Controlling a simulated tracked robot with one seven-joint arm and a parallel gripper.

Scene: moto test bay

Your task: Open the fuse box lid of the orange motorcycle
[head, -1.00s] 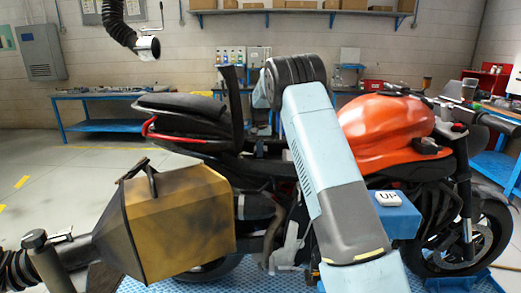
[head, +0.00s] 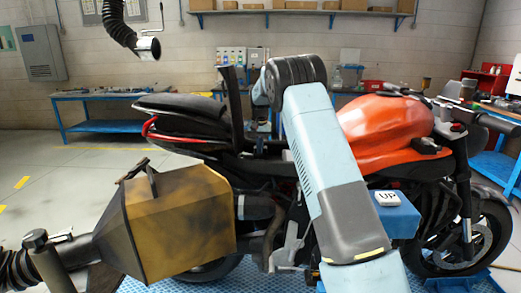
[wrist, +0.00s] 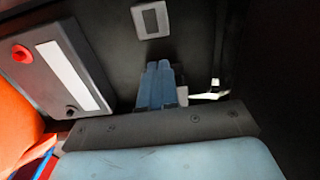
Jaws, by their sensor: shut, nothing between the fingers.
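The orange motorcycle (head: 385,122) stands side-on across the head view, its seat area partly behind my arm. In the wrist view, a dark panel with a small pale framed label (wrist: 151,20) lies just beyond my fingertips; it may be the fuse box lid, and it looks closed. My gripper (wrist: 158,68) is shut and empty, its blue fingers side by side and pointing towards that label. I cannot tell whether the fingertips touch the panel. My gripper is hidden behind my arm in the head view.
A grey box (wrist: 62,68) with a white strip, a red cap and a black cap, like a battery, sits left of my fingers. Dark walls close in on the right. A black upright panel (head: 235,108) rises from the motorcycle's seat area.

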